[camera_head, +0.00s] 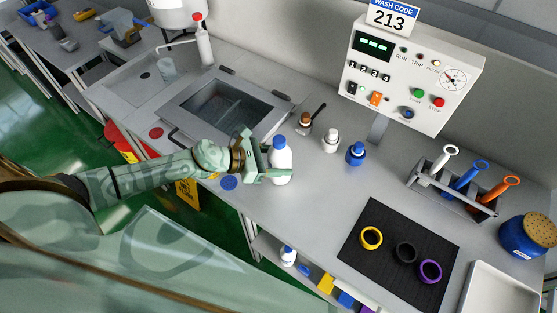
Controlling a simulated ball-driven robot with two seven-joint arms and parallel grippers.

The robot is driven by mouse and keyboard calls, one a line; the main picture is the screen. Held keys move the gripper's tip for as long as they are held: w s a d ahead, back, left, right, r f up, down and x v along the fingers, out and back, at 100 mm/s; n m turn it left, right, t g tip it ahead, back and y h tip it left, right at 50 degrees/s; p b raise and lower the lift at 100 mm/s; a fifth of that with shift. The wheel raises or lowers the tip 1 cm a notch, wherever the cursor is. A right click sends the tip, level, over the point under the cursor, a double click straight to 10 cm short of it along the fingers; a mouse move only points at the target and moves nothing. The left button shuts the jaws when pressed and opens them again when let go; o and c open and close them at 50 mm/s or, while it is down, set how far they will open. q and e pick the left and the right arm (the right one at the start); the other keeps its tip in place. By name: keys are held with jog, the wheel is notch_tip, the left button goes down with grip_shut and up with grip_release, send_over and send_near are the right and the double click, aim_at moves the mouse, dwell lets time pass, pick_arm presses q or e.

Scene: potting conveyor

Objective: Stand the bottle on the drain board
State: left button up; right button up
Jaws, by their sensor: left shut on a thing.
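A white bottle with a blue cap (281,160) stands upright at the front of the grey bench, right of the sink. My left gripper (277,171) comes in from the left and is shut on the bottle's body; its fingers hide part of it. I cannot tell whether the bottle's base touches the bench. My right gripper is out of view.
A white bottle with a red top (203,44) and a tap are behind. Small bottles (331,141), a black mat (380,266) with rings, and a tool caddy (447,190) are to the right.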

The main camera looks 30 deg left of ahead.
pick_arm(q)
jog(key=shift+f, duration=0.15)
jog(key=o, duration=1.4)
jog(key=shift+r, duration=0.25)
jog(key=shift+b+v, duration=0.45)
jog(key=shift+v, duration=5.55)
jog(key=shift+w, duration=0.1)
